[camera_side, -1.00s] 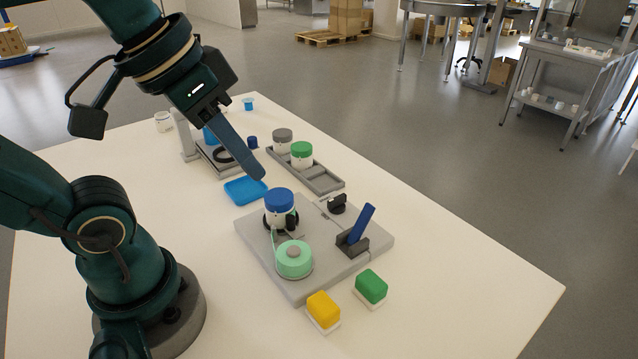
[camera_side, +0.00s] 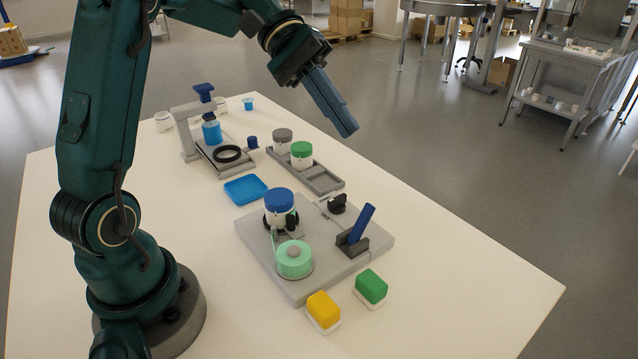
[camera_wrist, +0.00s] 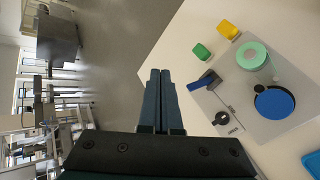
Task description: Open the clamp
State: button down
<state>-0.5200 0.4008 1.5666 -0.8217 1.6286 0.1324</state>
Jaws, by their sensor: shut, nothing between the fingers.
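The clamp is on the grey base plate (camera_side: 318,275). A white jar with a blue lid (camera_side: 279,205) stands in it, with black jaws around the jar's lower part. A blue lever (camera_side: 361,224) on a dark block stands tilted up at the plate's right side. It also shows in the wrist view (camera_wrist: 203,81). A black knob (camera_side: 337,203) sits at the plate's back edge. My gripper (camera_side: 350,133) is shut and empty, high above the table, up and behind the plate. In the wrist view its fingers (camera_wrist: 160,75) are together, apart from everything.
A mint-green round part (camera_side: 294,259) is on the plate's front. Yellow (camera_side: 323,309) and green (camera_side: 371,287) blocks stand before it. Behind are a blue tray (camera_side: 246,190), a grey rack (camera_side: 316,175) with jars, and a press stand (camera_side: 188,135). The table's right side is clear.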

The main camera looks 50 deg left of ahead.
aim_at(361, 225)
jog(key=w+a+f+n+t+h, duration=0.1)
jog(key=w+a+n+t+h, duration=0.3)
jog(key=a, duration=0.5)
jog(key=shift+m+g+h, duration=0.3)
jog(key=shift+m+h, duration=0.1)
jog(key=shift+m, duration=0.2)
jog(key=f, duration=0.5)
jog(key=w+f, duration=0.1)
jog(key=f, duration=1)
jog(key=shift+w+d, duration=0.2)
jog(key=x, duration=0.9)
jog(key=shift+w+d, duration=0.1)
jog(key=shift+d, duration=0.2)
jog(key=shift+d+r, duration=0.15)
jog(key=shift+d, duration=0.05)
jog(key=shift+s+r, duration=0.45)
jog(key=shift+s, duration=0.4)
jog(key=shift+s+r, duration=0.4)
jog(key=shift+s, duration=0.4)
